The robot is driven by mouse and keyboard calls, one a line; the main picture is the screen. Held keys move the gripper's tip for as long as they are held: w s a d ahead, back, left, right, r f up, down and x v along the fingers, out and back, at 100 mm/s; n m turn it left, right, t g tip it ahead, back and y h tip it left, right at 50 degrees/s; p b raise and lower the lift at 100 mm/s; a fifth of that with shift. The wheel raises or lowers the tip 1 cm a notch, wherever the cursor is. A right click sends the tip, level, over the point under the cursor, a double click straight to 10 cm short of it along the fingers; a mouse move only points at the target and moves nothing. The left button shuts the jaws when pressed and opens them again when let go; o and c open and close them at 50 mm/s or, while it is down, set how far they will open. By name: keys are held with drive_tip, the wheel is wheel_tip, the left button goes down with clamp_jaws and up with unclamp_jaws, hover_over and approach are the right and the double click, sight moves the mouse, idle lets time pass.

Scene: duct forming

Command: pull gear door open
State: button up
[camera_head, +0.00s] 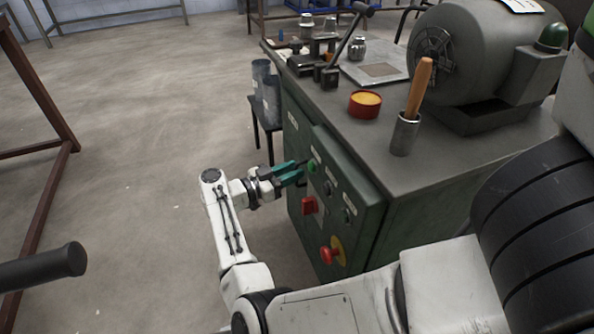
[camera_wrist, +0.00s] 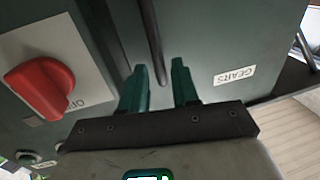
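The gear door (camera_wrist: 215,45) is a dark green panel with an upside-down "GEARS" label (camera_wrist: 234,76) in the wrist view. It looks closed. In the head view, the door's side of the green cabinet (camera_head: 294,140) is partly behind my gripper. A thin dark handle bar (camera_wrist: 152,40) runs down the panel, its lower end showing between my fingers. My gripper (camera_head: 300,172) has two green fingers, also seen in the wrist view (camera_wrist: 160,66). They are open, with a gap on both sides of the bar; I cannot tell how deep the bar sits between them.
A red rotary switch (camera_wrist: 40,88) is left of the fingers in the wrist view. A red knob on yellow (camera_head: 333,252) sticks out of the control panel. The grey benchtop (camera_head: 435,160) carries a motor, a tin and a tool.

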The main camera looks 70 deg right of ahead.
drive_tip(key=shift+x, duration=1)
clamp_jaws()
drive_tip(key=shift+w, duration=0.1)
